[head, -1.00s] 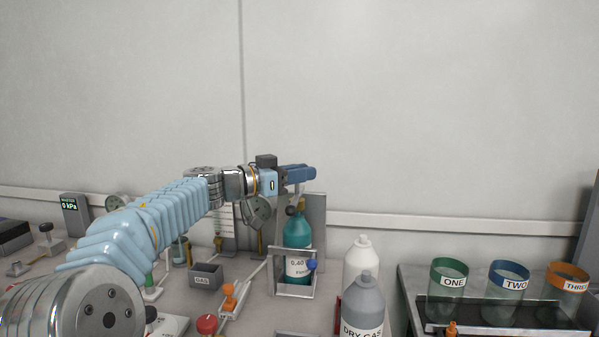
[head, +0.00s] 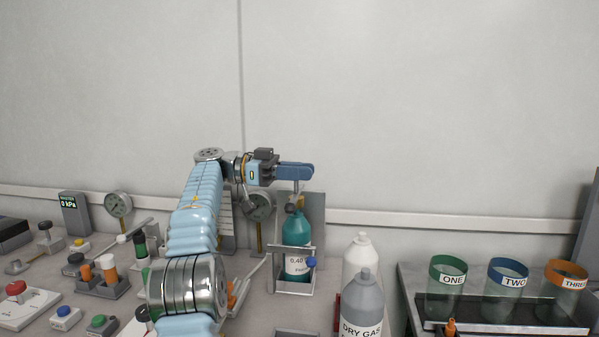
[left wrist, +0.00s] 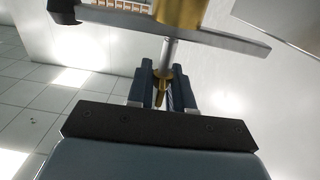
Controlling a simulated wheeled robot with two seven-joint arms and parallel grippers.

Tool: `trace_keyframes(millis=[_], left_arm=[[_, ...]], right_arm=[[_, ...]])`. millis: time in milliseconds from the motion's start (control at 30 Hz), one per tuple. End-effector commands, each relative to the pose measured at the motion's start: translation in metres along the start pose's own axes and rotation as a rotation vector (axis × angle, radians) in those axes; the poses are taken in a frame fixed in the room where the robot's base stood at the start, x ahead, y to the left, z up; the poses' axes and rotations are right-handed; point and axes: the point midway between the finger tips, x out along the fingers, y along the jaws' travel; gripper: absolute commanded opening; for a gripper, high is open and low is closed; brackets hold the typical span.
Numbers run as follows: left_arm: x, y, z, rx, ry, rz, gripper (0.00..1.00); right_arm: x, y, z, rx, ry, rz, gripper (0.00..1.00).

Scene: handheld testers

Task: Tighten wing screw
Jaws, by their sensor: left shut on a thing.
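My left gripper (head: 306,172) is above the teal bottle (head: 296,229), beside the upright grey plate behind it. In the left wrist view, its two blue fingers (left wrist: 166,88) are closed around a small brass piece (left wrist: 160,92), which looks like the wing screw. A steel shaft (left wrist: 169,52) runs from it to a pale plate (left wrist: 222,38) with a brass cylinder (left wrist: 180,12). In the head view the fingers hide the brass piece, and a short metal stem shows under them. My right gripper is out of view.
The teal bottle sits in a metal holder (head: 292,288) with a blue knob (head: 311,262). A white bottle (head: 361,255) and a grey bottle (head: 362,306) stand to the right. A dial gauge (head: 259,205) is close on the left. Buttons and small holders crowd the left bench.

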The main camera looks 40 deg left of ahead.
Motion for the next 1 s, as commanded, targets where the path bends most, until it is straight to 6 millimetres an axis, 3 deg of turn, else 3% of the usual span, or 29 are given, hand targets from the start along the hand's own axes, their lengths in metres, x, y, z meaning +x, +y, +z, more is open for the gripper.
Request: trace_keyframes(millis=[633,667,767,1000], left_arm=[[0.0005,0.0007,-0.0011,0.001,0.002,0.039,0.00],[0.0006,0.0007,-0.0011,0.001,0.002,0.039,0.24],[0.0006,0.0007,-0.0011,0.001,0.002,0.039,0.39],[0.0004,0.0005,-0.0007,0.000,0.001,0.038,0.42]], right_arm=[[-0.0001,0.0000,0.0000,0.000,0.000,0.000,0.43],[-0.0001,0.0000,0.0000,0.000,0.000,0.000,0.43],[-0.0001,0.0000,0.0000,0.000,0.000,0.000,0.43],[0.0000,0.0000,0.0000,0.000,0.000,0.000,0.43]])
